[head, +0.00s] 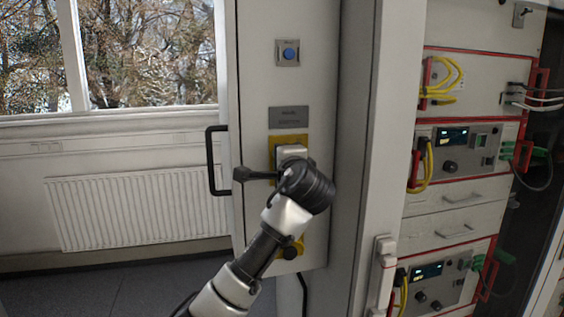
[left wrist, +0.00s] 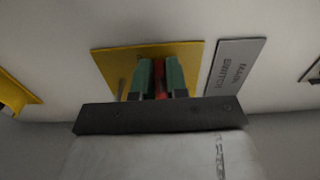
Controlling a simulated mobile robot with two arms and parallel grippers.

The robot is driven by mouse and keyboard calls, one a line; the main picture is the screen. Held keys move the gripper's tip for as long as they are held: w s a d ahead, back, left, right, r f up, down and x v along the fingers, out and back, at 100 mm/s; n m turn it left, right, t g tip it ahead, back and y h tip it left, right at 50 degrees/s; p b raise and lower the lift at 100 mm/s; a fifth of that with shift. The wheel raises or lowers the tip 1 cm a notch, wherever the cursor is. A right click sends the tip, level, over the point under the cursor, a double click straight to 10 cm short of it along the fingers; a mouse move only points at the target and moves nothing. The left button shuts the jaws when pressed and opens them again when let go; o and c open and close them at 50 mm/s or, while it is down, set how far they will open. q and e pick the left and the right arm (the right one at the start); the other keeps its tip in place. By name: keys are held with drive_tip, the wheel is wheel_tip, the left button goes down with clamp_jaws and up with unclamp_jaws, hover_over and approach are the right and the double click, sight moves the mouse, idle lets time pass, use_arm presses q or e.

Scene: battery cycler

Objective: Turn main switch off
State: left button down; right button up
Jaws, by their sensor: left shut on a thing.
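The main switch has a yellow plate (head: 273,143) on the front of the grey cabinet panel. In the left wrist view the plate (left wrist: 112,66) shows with a red handle (left wrist: 160,78) in its middle. My left gripper (head: 291,153) is in front of the plate in the head view and hides the handle there. In the left wrist view the green fingers of my left gripper (left wrist: 160,80) stand on either side of the red handle and are shut on it. A grey label (left wrist: 236,68) reading MAIN SWITCH is beside the plate. My right gripper is not in view.
A blue button (head: 290,54) is higher on the panel, above the grey label. Another yellow plate with a black knob (head: 290,253) is below. A black door handle (head: 212,160) juts out left. A rack with cables and instruments (head: 465,150) stands right.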

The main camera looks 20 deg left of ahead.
use_arm(q)
drive_tip(key=shift+f, duration=0.1)
drive_tip(key=c, duration=1.1)
unclamp_jaws()
drive_tip(key=shift+c, duration=0.2)
drive_tip(key=b+v, duration=0.3)
drive_tip(key=v, duration=0.7)
drive_tip(key=shift+s+d+b, duration=0.3)
drive_tip(key=shift+b, duration=0.05)
